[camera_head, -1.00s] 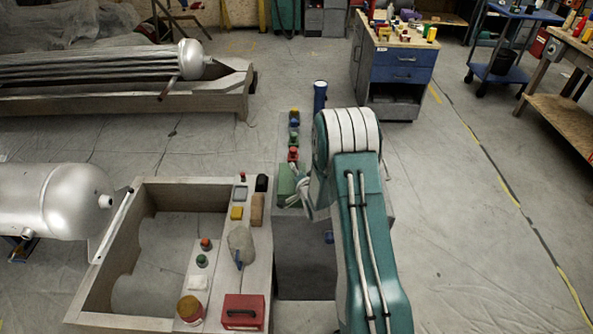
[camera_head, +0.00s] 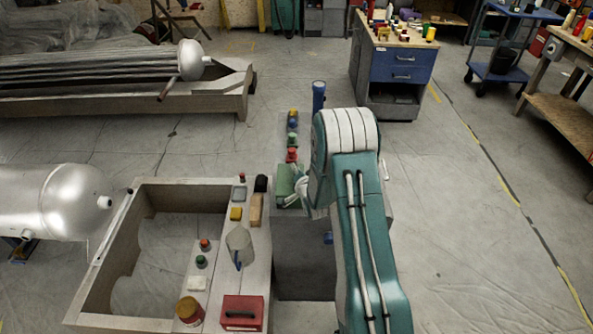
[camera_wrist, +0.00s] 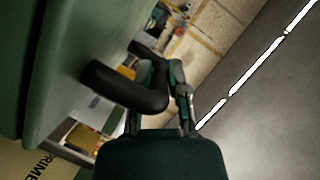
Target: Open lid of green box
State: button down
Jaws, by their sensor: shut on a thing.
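The green box (camera_head: 285,180) sits on the grey stand, just left of my arm in the head view. My gripper (camera_head: 302,190) is at its right side, small and partly hidden by my arm. In the wrist view the box's green surface (camera_wrist: 50,70) fills the left, with a black curved handle (camera_wrist: 120,88) on it. My gripper (camera_wrist: 162,75) is shut on this handle. The far part of the handle is hidden between the fingers. How far the lid is raised cannot be told.
Red, green and blue knobs (camera_head: 292,140) stand in a row behind the box, with a blue cylinder (camera_head: 319,95) beyond. An open grey crate (camera_head: 100,262) and a red box (camera_head: 242,312) lie to the left.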

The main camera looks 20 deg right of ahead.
aim_at(286, 179)
jog(key=shift+a, duration=0.25)
jog(key=shift+w+a+r+n+g+h, duration=0.2)
jog(key=shift+a+r+n+g+h, duration=0.3)
jog(key=shift+n, duration=0.5)
jog(key=shift+w+a+r+n+g+h, duration=0.15)
jog(key=shift+a+r+n, duration=0.15)
jog(key=shift+a+n, duration=0.15)
jog(key=shift+w+a+r+n+g+h, duration=0.15)
jog(key=shift+a+r+n, duration=0.1)
jog(key=shift+a+n, duration=0.2)
jog(key=a+n, duration=0.1)
jog(key=n+h, duration=0.1)
jog(key=w+a+n+g+h, duration=0.1)
jog(key=shift+a+r, duration=0.3)
jog(key=shift+a, duration=0.05)
jog(key=w+a+f+n+g+h, duration=0.1)
jog(key=w+a+f+n+h, duration=0.1)
jog(key=a+n+h, duration=0.2)
jog(key=shift+w+a+f+n+h, duration=0.25)
jog(key=shift+a+n, duration=0.45)
jog(key=shift+n, duration=0.7)
jog(key=shift+a, duration=0.1)
jog(key=shift+r, duration=0.1)
